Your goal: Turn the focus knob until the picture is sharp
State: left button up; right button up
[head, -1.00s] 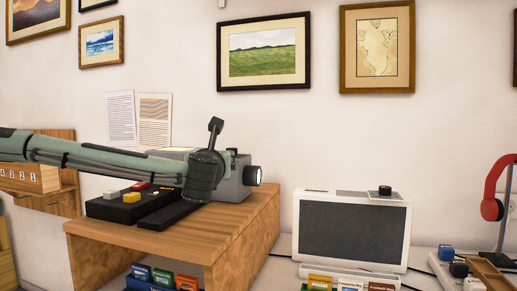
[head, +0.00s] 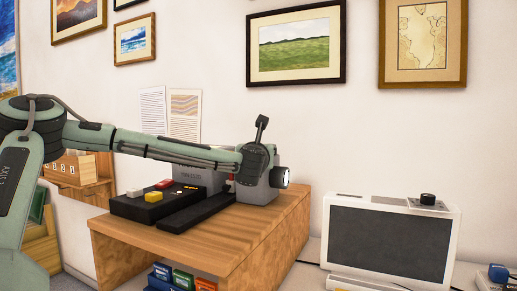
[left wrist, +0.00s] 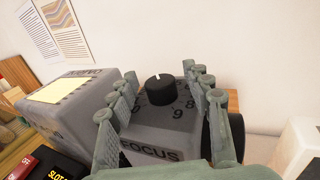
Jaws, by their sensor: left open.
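The focus knob (left wrist: 160,88) is black and round with a white pointer line, on the grey top of a box with a numbered dial and the word FOCUS (left wrist: 150,153). In the left wrist view my left gripper (left wrist: 159,72) is open, with one ridged finger on each side of the knob and a visible gap on both sides. In the head view the grey projector (head: 262,192) with a round lens (head: 280,177) stands on a wooden shelf; my left wrist (head: 257,165) is over it and hides the knob. My right gripper is out of view.
A black control box (head: 140,207) with coloured buttons lies left of the projector on the wooden stand (head: 235,240). A white-framed unit with a plain dark screen (head: 388,240) and a black knob (head: 427,198) stands to the right. Framed prints hang on the wall.

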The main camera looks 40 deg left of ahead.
pick_arm(q)
grip_shut()
dwell(0.4)
jog(key=shift+h, duration=0.3)
